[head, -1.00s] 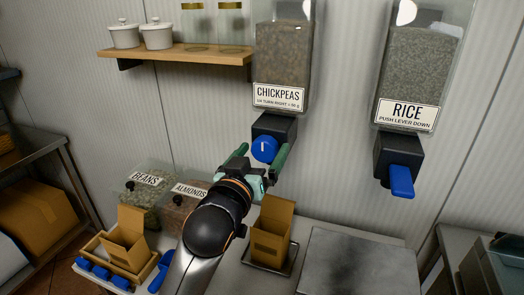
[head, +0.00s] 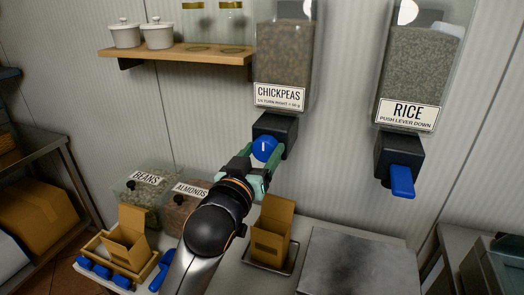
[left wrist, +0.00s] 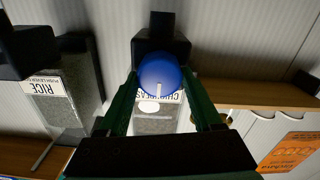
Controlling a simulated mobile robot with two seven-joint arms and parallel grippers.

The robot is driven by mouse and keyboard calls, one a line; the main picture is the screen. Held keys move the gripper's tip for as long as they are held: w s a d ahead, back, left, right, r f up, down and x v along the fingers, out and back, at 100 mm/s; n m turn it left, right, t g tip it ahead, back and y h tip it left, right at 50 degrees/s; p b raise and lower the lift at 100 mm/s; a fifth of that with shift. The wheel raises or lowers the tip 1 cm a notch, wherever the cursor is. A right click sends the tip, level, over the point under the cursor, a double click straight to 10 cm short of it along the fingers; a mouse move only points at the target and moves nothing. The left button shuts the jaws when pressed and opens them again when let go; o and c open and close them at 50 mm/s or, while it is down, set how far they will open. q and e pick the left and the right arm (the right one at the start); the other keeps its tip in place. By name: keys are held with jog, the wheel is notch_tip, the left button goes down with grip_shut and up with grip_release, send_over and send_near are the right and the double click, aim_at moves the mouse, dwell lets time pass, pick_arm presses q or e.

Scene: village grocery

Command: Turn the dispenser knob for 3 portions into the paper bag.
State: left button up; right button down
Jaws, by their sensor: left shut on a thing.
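The chickpeas dispenser (head: 283,70) hangs on the wall, its label reading "1/4 turn right". Its round blue knob (head: 264,149) sits on the black outlet block, with a white mark on its face. My left gripper (head: 264,156) is shut on the knob, one green finger on each side; the left wrist view shows the knob (left wrist: 160,75) between the fingertips. An open brown paper bag (head: 270,236) stands upright on a small tray below the outlet. Its inside is not visible. My right gripper is not in view.
A rice dispenser (head: 407,90) with a blue lever (head: 401,181) hangs to the right. Bins of beans (head: 142,196) and almonds (head: 185,206) stand left of my arm. A bare metal plate (head: 358,265) lies right of the bag. A wooden shelf (head: 175,56) holds jars and pots.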

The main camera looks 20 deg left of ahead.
pick_arm(q)
jog(key=shift+r+m+p, duration=0.2)
jog(key=shift+m+p, duration=0.75)
jog(key=shift+m, duration=0.15)
jog(key=m+p, duration=0.1)
jog(key=m, duration=0.1)
jog(key=shift+m, duration=0.3)
jog(key=m, duration=0.6)
jog(key=shift+d+f, duration=0.1)
jog(key=shift+f, duration=0.05)
jog(key=m, duration=0.6)
jog(key=shift+m, duration=0.3)
jog(key=o, duration=1.4)
jog(key=shift+d+f, duration=0.1)
jog(key=shift+c, duration=0.2)
jog(key=shift+f, duration=0.1)
